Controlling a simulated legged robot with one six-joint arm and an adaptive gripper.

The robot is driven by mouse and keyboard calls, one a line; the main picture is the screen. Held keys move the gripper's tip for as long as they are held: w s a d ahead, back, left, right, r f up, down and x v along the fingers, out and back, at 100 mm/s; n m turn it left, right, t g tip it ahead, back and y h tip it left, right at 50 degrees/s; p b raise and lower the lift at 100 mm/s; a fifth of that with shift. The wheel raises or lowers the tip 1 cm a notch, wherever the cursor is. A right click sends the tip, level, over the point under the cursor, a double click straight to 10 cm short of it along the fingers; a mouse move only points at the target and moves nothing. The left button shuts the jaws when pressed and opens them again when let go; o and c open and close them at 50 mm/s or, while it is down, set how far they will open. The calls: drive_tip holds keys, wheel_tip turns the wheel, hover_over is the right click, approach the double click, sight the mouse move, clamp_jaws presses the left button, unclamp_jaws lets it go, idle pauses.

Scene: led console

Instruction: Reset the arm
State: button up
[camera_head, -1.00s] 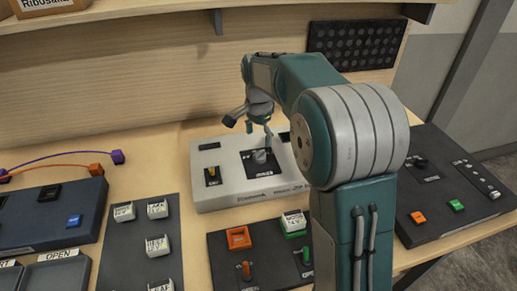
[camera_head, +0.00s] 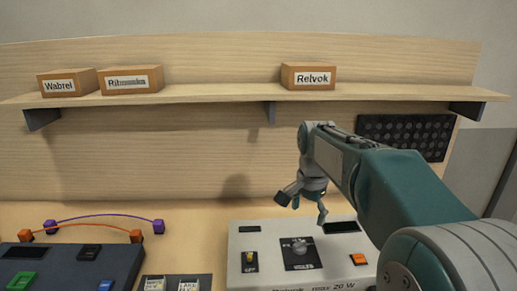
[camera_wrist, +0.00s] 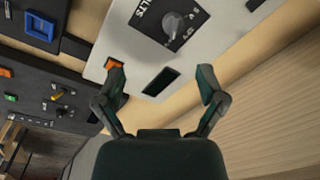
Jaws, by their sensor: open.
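My gripper (camera_head: 302,204) is open and empty in the head view, above the back of a light grey console. My teal and grey arm reaches in from the lower right. The console (camera_head: 255,270) carries a round knob (camera_head: 299,246) on a black plate, a small switch (camera_head: 250,262), an orange button (camera_head: 358,259) and dark display windows. In the wrist view the spread fingers (camera_wrist: 160,85) show over the console, with a dark window (camera_wrist: 161,81) between them and the knob (camera_wrist: 172,25) beyond. Nothing is between the fingers.
A shelf (camera_head: 220,95) holds boxes labelled Wabrel (camera_head: 60,86), a partly unreadable one (camera_head: 132,82) and Relvok (camera_head: 312,78). A black perforated panel (camera_head: 410,135) hangs at right. Purple (camera_head: 105,216) and orange (camera_head: 85,227) cables lie left, behind a dark console (camera_head: 105,265).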

drive_tip(key=s+f+n+t, duration=0.1)
drive_tip(key=s+n, duration=0.4)
drive_tip(key=s, duration=0.7)
drive_tip(key=s+f+n+t, duration=0.2)
drive_tip(key=s+n, duration=0.3)
drive_tip(key=s, duration=0.7)
drive_tip(key=shift+s+t, duration=0.35)
drive_tip(key=shift+t, duration=0.55)
